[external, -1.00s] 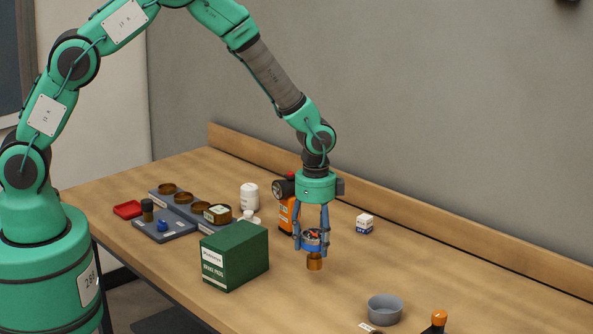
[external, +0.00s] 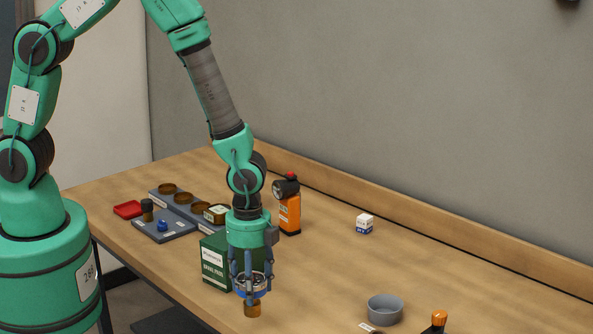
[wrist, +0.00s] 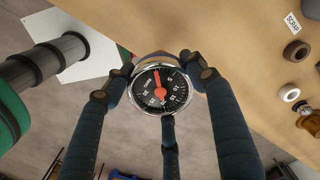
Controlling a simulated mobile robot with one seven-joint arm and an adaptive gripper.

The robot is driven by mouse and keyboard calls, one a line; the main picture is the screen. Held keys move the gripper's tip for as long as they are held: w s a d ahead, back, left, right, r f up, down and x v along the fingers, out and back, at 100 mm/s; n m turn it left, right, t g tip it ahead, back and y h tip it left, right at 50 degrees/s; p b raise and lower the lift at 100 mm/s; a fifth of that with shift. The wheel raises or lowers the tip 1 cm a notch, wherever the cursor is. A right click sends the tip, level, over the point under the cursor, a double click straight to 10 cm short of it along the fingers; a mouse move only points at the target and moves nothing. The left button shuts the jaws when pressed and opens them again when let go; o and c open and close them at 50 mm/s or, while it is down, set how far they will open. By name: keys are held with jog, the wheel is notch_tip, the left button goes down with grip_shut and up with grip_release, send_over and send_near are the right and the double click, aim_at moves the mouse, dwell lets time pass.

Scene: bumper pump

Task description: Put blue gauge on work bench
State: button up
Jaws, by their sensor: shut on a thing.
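My gripper (external: 254,284) is shut on the blue gauge (external: 252,292), which has a blue body and a brass stem pointing down. In the wrist view the gauge's round black dial with a red needle (wrist: 160,88) faces the camera between the fingers. The work bench (external: 330,270) is a long wooden top. The gauge is held in front of the green box, near the bench's front edge; the wrist view shows floor around much of it and bench at upper right. Its height above the bench is hard to tell.
The green box (external: 214,268) stands just behind my gripper. The bench's middle right is mostly clear.

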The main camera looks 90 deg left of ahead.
jog(key=shift+w, duration=0.2)
jog(key=w+f+p, duration=0.1)
jog(key=w+p, duration=0.1)
jog(key=w, duration=1.3)
jog(key=shift+w+a+f, duration=0.15)
jog(key=shift+w+f, duration=0.1)
jog(key=shift+w, duration=0.15)
jog(key=shift+f, duration=0.1)
jog(key=shift+f+p, duration=0.3)
jog(key=shift+f, duration=1.35)
jog(key=shift+f, duration=0.1)
jog(key=o, duration=1.6)
